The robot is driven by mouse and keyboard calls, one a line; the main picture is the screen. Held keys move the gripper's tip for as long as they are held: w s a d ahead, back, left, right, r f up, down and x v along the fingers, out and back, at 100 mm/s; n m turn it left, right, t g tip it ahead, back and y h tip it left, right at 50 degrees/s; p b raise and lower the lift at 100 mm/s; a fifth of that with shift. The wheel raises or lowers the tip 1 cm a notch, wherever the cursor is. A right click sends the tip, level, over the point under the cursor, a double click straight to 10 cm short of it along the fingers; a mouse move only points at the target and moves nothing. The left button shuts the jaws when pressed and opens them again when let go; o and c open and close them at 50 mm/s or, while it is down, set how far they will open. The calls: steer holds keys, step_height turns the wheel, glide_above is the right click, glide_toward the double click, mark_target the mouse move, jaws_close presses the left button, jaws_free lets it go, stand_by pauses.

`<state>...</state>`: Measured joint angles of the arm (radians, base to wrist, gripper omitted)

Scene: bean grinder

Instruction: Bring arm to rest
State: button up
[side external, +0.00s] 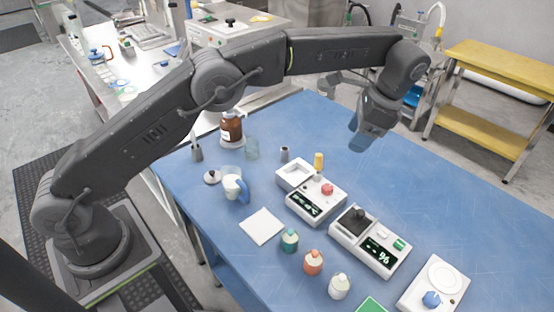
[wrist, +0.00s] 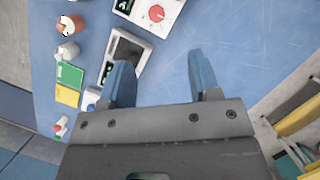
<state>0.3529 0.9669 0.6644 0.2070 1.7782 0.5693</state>
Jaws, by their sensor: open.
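My arm reaches over the blue table (side external: 440,170), and my gripper (side external: 360,142) hangs above its far right part. In the wrist view my gripper (wrist: 160,70) shows two blue fingers spread apart with only bare blue tabletop between them. Nothing is held. Below and to the left of it in the side view are a white device with a red knob (side external: 327,189) and a second white device with a dark top (side external: 357,219) and a lit display.
Small bottles with green, orange and white bodies (side external: 312,262) stand near the front. A mug (side external: 232,187), a white square pad (side external: 262,226) and a brown jar (side external: 231,128) are at left. A yellow shelf (side external: 490,65) stands beyond the table.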

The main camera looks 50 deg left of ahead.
steer(key=s+a+r+n+t+h, duration=0.2)
steer(key=s+a+r+n+t, duration=0.25)
steer(key=s+a+r, duration=0.8)
steer(key=s+a+f+n+t, duration=0.1)
steer(key=s+f+n, duration=0.1)
steer(key=s, duration=0.7)
steer(key=s+a+f+n+t+h, duration=0.1)
steer(key=s+n, duration=0.3)
steer(key=s, duration=0.5)
steer(key=shift+s+a+f+t, duration=0.4)
steer(key=shift+a+f+t, duration=0.15)
steer(key=shift+f, duration=0.35)
steer(key=shift+c, duration=0.2)
